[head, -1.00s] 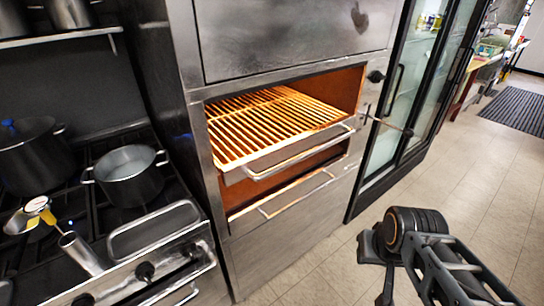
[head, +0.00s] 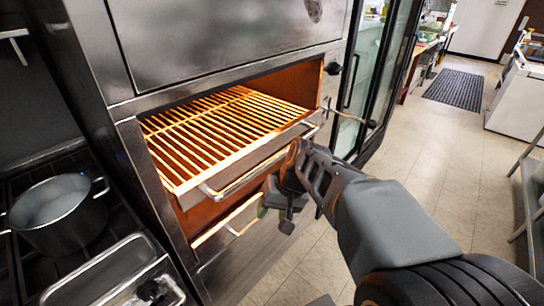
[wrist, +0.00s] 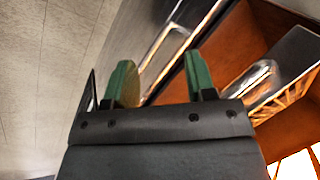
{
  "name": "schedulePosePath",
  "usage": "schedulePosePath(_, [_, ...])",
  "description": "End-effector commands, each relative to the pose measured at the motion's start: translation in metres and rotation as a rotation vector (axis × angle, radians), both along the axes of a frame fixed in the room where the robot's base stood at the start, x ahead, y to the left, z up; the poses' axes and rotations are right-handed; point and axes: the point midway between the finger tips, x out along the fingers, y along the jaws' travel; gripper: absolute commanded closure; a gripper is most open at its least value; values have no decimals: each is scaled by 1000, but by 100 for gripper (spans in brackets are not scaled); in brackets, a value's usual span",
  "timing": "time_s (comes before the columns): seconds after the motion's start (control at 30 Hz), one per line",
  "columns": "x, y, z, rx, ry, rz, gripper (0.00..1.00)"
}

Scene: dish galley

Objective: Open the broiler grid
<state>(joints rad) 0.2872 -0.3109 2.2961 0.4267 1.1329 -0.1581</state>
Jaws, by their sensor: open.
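The broiler grid (head: 225,125), a rack of glowing orange bars with a steel front edge, sits in the upper opening of the steel broiler. Its front bar handle (head: 232,186) runs along that edge; what appears to be this handle also shows right of the fingers in the wrist view (wrist: 258,80). My gripper (head: 266,208) is in front of the broiler, below the grid's handle and near the lower opening. In the wrist view its two green-tipped fingers (wrist: 161,82) are apart with nothing held between them. Part of the grid's handle is hidden behind my arm.
A lower drawer with its own bar handle (head: 245,222) is under the grid, partly behind my gripper. A stove with a pot (head: 60,215) and a steel tray (head: 100,272) is at left. A glass-door fridge (head: 362,75) stands right of the broiler. The floor (head: 450,150) at right is clear.

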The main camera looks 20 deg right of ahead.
Motion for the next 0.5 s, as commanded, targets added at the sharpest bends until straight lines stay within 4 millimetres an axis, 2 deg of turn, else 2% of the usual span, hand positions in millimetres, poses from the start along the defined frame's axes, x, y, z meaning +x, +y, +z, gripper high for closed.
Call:
schedulePosePath(0.03, [16,-14,-8,120,20,-77,49])
schedulePosePath(0.17, [55,-55,1,438,-30,-221,49])
schedulePosePath(0.23, [72,-85,7,584,-97,-284,49])
schedulePosePath(0.4, [92,-154,22,822,-289,-379,49])
schedulePosePath(0.5, [95,-178,27,891,-370,-405,49])
